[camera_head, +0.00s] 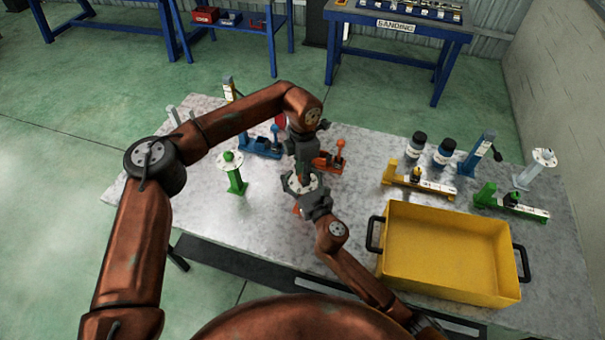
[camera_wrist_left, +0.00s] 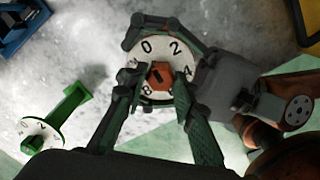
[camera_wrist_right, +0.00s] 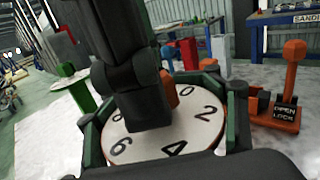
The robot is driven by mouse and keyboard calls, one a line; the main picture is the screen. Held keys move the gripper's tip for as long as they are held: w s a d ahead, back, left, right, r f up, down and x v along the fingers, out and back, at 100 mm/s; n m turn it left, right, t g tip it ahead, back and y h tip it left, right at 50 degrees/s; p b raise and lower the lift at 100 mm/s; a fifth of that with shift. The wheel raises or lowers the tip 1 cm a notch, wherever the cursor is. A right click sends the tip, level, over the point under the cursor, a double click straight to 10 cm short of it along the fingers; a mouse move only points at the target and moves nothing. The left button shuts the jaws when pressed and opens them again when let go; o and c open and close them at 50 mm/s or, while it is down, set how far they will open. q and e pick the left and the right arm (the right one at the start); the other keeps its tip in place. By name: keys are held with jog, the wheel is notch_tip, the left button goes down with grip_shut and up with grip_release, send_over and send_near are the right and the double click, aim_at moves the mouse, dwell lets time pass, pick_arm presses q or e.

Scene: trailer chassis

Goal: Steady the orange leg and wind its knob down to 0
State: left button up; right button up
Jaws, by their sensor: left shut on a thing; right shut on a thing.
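The orange leg (camera_head: 297,209) stands mostly hidden under my grippers on the grey table. Its round white dial (camera_wrist_left: 147,47) faces up, with black numbers around an orange knob (camera_wrist_left: 161,71). The dial also shows in the right wrist view (camera_wrist_right: 175,148), with only a sliver of the knob (camera_wrist_right: 168,92) visible. My left gripper (camera_wrist_left: 157,82) comes from above and is shut on the knob. My right gripper (camera_head: 299,184) comes from the front, its fingers around the leg at the dial; the grip point is hidden. The knob's exact setting is unclear.
A green leg (camera_head: 235,178) stands left of the grippers. A yellow bin (camera_head: 447,286) stands at right, with more clamps, jars (camera_head: 416,146) and a white leg (camera_head: 534,171) beyond. The table's front-left is clear.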

pick_arm(q)
jog(key=shift+w+r, duration=0.25)
jog(key=shift+w, duration=0.1)
pick_arm(e)
jog(key=shift+s+a+f, duration=0.15)
jog(key=shift+s+a, duration=0.05)
pick_arm(q)
jog(key=o, duration=0.9)
jog(key=shift+c, duration=0.2)
jog(key=o, duration=0.3)
jog(key=shift+s, duration=0.15)
jog(key=shift+s+f, duration=0.1)
jog(key=shift+f, duration=0.05)
pick_arm(e)
jog(key=shift+w+d, duration=0.1)
jog(key=shift+d, duration=0.05)
pick_arm(q)
notch_tip(320, 180, up, 12)
pick_arm(e)
jog(key=shift+d, duration=0.1)
jog(key=o, duration=1)
